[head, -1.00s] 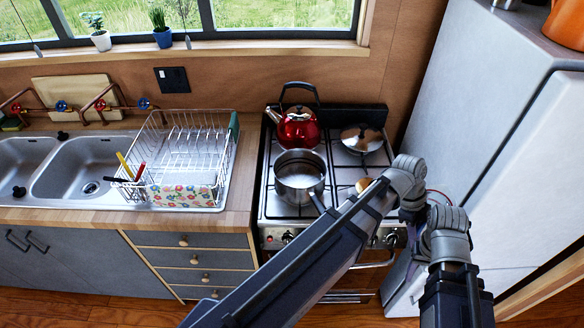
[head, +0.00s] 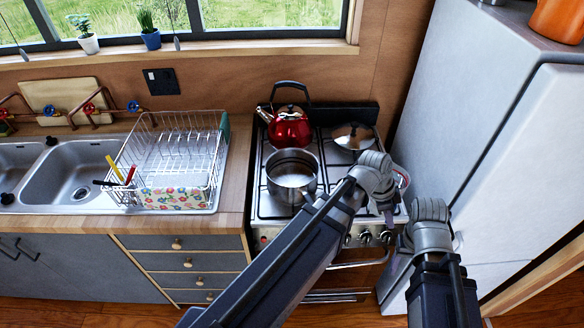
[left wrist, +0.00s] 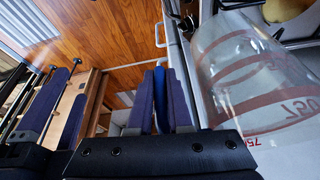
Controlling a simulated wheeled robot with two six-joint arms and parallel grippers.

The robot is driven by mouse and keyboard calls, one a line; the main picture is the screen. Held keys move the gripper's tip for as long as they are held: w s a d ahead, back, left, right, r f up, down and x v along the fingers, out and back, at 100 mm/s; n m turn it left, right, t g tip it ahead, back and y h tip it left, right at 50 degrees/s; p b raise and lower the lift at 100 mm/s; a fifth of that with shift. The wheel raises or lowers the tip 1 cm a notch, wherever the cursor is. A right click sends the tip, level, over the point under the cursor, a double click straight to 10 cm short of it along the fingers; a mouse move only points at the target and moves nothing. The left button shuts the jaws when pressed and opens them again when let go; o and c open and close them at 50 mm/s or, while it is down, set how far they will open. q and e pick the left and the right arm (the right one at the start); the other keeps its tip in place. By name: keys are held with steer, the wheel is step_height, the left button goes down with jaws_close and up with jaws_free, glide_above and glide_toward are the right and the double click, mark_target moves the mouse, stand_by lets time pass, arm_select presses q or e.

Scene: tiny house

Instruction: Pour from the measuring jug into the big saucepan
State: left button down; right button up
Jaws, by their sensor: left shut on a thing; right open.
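The big saucepan (head: 292,168) is steel and stands upright on the front left of the stove, its handle pointing toward me and partly hidden by my left arm. The measuring jug (left wrist: 245,85) is clear with red markings, beside my left fingers in the left wrist view. Only part of its red-marked rim (head: 403,176) shows in the head view, behind my left wrist. My left gripper (left wrist: 161,80) is shut on the jug, right of the saucepan; its grip is partly hidden. My right gripper (left wrist: 68,85) is open and empty, apart from the jug. The jug's contents are unclear.
A red kettle (head: 289,128) stands behind the saucepan, and a lidded pan (head: 353,136) stands at the back right. A tan round thing (left wrist: 288,9) shows near the stove. The fridge (head: 470,120) bounds the right; a dish rack (head: 180,160) stands left.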

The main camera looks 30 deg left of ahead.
mark_target(370, 207)
arm_select(q)
steer(key=w+a+f+n+t+y+b, duration=0.1)
steer(key=a+n, duration=0.1)
steer(key=n, duration=0.1)
steer(key=w+a+f+n+y+b, duration=0.1)
steer(key=w+a+n, duration=0.1)
steer(key=n, duration=0.2)
steer(key=w+a+f+n+t+y+b, duration=0.1)
steer(key=a+f+n+b, duration=0.1)
steer(key=n, duration=0.1)
steer(key=shift+w+a+t, duration=0.2)
steer(key=shift+w+t, duration=0.05)
steer(key=shift+t, duration=0.05)
steer(key=shift+w+a+f+n+y+b, duration=0.35)
steer(key=shift+a+n, duration=0.15)
steer(key=shift+n, duration=0.35)
steer(key=shift+w+a+f+n+y+b, duration=0.25)
steer(key=shift+a+n+y, duration=0.15)
steer(key=shift+n, duration=0.45)
steer(key=shift+s+a+r+p, duration=0.15)
steer(key=shift+r+p, duration=0.25)
steer(key=shift+p, duration=0.1)
step_height(370, 207, up, 8)
steer(key=a+n+h+p, duration=0.1)
steer(key=a+h+p, duration=0.1)
steer(key=h+p, duration=0.2)
steer(key=p, duration=0.3)
steer(key=shift+r, duration=0.25)
